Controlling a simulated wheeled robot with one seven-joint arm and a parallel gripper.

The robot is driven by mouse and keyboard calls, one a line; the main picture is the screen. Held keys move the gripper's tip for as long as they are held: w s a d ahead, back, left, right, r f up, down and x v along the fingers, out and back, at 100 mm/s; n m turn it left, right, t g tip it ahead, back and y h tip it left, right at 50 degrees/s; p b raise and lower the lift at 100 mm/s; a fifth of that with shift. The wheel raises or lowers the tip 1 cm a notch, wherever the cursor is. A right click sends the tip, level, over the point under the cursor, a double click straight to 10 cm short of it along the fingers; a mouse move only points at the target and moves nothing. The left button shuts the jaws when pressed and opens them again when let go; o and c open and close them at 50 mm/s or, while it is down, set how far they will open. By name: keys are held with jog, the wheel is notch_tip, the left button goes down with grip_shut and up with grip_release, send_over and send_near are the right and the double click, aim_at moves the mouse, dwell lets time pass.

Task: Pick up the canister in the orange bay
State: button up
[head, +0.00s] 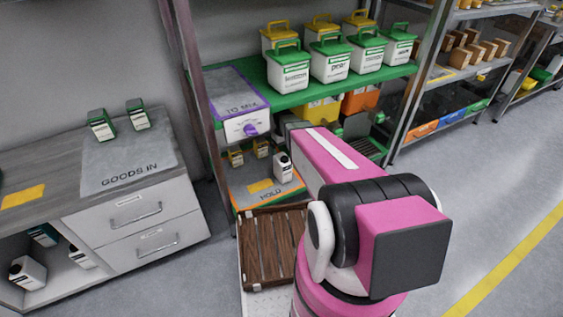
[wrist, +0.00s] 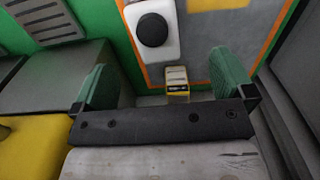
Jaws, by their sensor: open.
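The white canister with a black cap (head: 283,168) stands upright in the orange-edged bay marked HOLD (head: 240,199) on the lower shelf. In the wrist view the canister (wrist: 139,17) shows from above, its round black cap towards the camera, near the orange line of the bay (wrist: 245,50). My gripper (wrist: 163,75) is open, with its two green fingers apart and nothing gripped. The canister lies beyond the fingertips, towards the upper left of the gap.
A small grey-and-yellow item (wrist: 177,84) shows between the fingers. Two small yellow-marked containers (head: 236,157) stand behind the canister. The green upper shelf (head: 290,99) with several tubs is above the bay. A brown slatted crate (head: 270,245) is in front.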

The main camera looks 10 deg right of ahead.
aim_at(282, 156)
jog(key=shift+w+f, duration=0.55)
jog(key=shift+w, duration=0.25)
jog(key=shift+w+f, duration=0.15)
jog(key=shift+f, duration=0.15)
notch_tip(282, 156, down, 5)
jog(key=shift+r, duration=0.1)
jog(key=shift+d+f, duration=0.2)
jog(key=shift+f, duration=2.45)
jog(key=shift+r, duration=0.1)
grip_shut()
